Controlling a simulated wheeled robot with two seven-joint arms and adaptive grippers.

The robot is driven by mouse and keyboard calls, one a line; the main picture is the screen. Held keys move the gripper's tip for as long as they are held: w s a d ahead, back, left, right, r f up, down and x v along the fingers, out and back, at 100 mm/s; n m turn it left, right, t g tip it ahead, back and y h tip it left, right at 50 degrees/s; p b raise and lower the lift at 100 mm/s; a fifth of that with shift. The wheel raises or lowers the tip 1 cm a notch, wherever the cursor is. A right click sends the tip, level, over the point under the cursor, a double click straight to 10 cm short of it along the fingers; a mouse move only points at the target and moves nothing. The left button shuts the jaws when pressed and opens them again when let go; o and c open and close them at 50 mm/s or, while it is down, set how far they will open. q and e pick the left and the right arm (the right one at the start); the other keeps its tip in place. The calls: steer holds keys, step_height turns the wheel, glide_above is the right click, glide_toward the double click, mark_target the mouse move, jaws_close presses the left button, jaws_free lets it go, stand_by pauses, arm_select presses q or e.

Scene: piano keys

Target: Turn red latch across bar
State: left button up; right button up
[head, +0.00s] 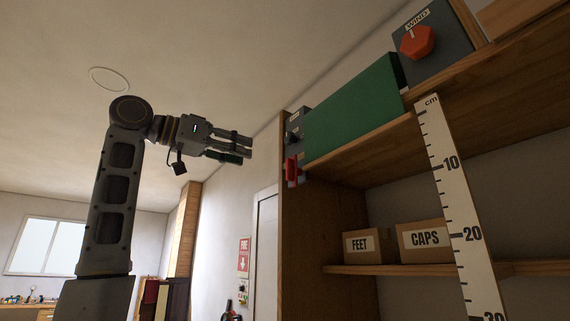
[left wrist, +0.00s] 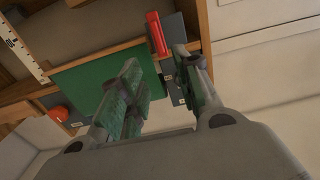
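The red latch (head: 292,170) is at the front left end of the upper shelf, below the left end of a green panel (head: 352,108). In the left wrist view the red latch (left wrist: 156,33) is an upright red piece, beyond and between my fingertips. A grey part sits behind it; I cannot tell if this is the bar. My left gripper (head: 247,147) is raised to the left of the latch, fingers pointing right, with clear space between. Its fingers are apart and empty, as the left wrist view also shows (left wrist: 160,62). My right gripper is in neither view.
A grey box with a red WIND knob (head: 417,41) stands right of the green panel. A cm ruler (head: 455,200) hangs over the shelf front. FEET (head: 362,246) and CAPS (head: 424,240) boxes sit on the lower shelf. Air left of the shelf is free.

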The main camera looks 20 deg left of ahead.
mark_target(286, 163)
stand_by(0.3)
arm_select(q)
steer(key=p+x, duration=0.3)
steer(key=x, duration=1)
steer(key=shift+w+d, duration=0.25)
steer(key=shift+w, duration=0.05)
steer(key=shift+s, duration=0.1)
jaws_close()
